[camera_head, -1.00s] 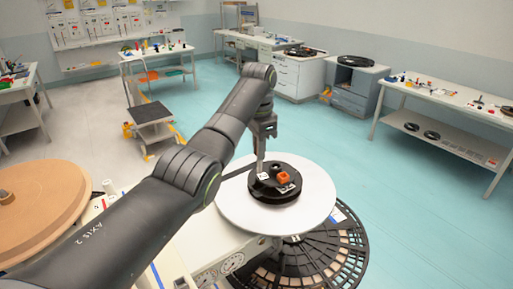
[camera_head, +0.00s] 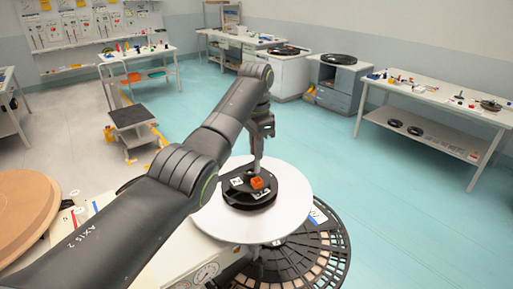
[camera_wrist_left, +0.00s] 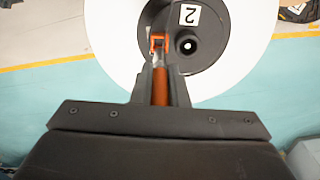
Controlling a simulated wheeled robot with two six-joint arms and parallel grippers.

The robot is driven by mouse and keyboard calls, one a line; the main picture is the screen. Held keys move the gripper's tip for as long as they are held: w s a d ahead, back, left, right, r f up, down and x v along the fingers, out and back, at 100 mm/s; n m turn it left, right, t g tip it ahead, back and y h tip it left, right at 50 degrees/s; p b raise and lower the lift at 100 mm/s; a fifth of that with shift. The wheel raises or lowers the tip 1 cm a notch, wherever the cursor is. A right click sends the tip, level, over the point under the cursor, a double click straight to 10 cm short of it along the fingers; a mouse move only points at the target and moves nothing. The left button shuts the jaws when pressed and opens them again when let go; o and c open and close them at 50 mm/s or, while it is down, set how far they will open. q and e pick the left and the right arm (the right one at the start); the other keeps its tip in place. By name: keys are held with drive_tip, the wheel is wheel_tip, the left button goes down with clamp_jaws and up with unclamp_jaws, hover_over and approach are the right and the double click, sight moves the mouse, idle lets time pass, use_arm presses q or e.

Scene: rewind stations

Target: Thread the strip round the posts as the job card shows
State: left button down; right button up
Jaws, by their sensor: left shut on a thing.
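My left gripper (camera_head: 257,166) points down over a black reel (camera_head: 262,202) lying on a round white disc (camera_head: 219,218). In the left wrist view the gripper (camera_wrist_left: 159,62) is shut on an orange piece (camera_wrist_left: 158,41), which has a square, loop-like end beside the reel's hub hole. The orange piece (camera_head: 257,183) also shows above the reel in the head view. I cannot make out the strip's course or the posts. Cards (camera_head: 50,33) hang on the far wall, too small to read. My right gripper is out of view.
A segmented black ring (camera_head: 325,258) lies below the white disc at the right. A brown round board (camera_head: 22,205) is at the left. A low trolley (camera_head: 132,116) and a side table (camera_head: 440,104) stand farther off. The teal floor between is clear.

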use_arm(q)
drive_tip(key=shift+f, duration=0.25)
drive_tip(key=shift+f, duration=1.9)
drive_tip(key=c, duration=1.3)
unclamp_jaws()
drive_tip(key=shift+c, duration=0.2)
